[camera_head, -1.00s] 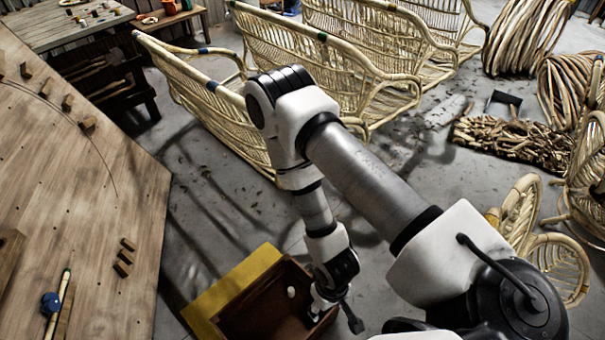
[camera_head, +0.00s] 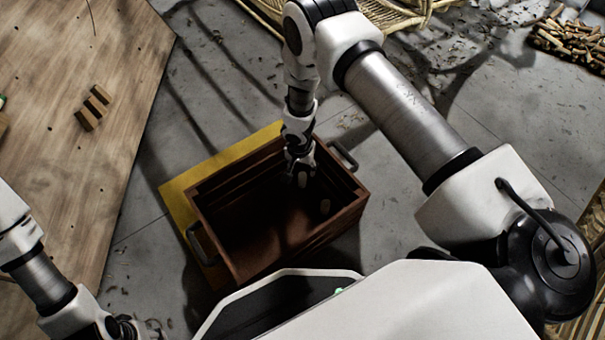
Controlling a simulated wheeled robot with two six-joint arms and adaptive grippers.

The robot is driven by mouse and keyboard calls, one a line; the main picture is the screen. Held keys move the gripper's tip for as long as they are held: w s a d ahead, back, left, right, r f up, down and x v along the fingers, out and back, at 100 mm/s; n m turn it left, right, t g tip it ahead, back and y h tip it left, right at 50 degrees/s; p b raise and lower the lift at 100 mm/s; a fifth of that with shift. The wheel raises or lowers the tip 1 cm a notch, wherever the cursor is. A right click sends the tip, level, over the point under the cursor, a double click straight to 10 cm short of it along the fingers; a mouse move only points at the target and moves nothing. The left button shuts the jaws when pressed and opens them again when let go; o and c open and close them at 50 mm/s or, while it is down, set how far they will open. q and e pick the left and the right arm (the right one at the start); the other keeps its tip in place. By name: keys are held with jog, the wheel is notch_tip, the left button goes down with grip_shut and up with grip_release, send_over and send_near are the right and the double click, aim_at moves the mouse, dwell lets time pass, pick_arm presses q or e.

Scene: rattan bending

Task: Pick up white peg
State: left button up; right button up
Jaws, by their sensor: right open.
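A brown wooden crate (camera_head: 230,268) stands on the floor with its open top towards me. My left gripper (camera_head: 138,330) is at the bottom left edge, partly cut off, away from the crate.
A yellow sheet (camera_head: 183,200) lies under the crate's far left side. Dark handles (camera_head: 342,155) stick out from its ends. A wooden board (camera_head: 95,190) with small blocks (camera_head: 93,107) fills the left. Rattan furniture (camera_head: 390,14) stands at the back. Grey floor is free around the crate.

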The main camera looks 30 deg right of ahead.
aim_at(302, 175)
jog(key=shift+w+d+f, duration=0.1)
jog(key=shift+w+f, duration=0.35)
jog(key=shift+f, duration=0.35)
jog(key=f+b, duration=0.3)
jog(key=f, duration=0.2)
jog(key=f+b, duration=0.2)
jog(key=shift+w+d+f+b, duration=0.2)
jog(key=shift+w+d+b, duration=0.1)
jog(key=shift+d, duration=0.1)
jog(key=shift+r, duration=0.2)
pick_arm(q)
notch_tip(302, 175, down, 6)
jog(key=shift+w+f, duration=0.2)
jog(key=shift+w, duration=0.05)
pick_arm(e)
jog(key=shift+s, duration=0.1)
jog(key=c, duration=1.1)
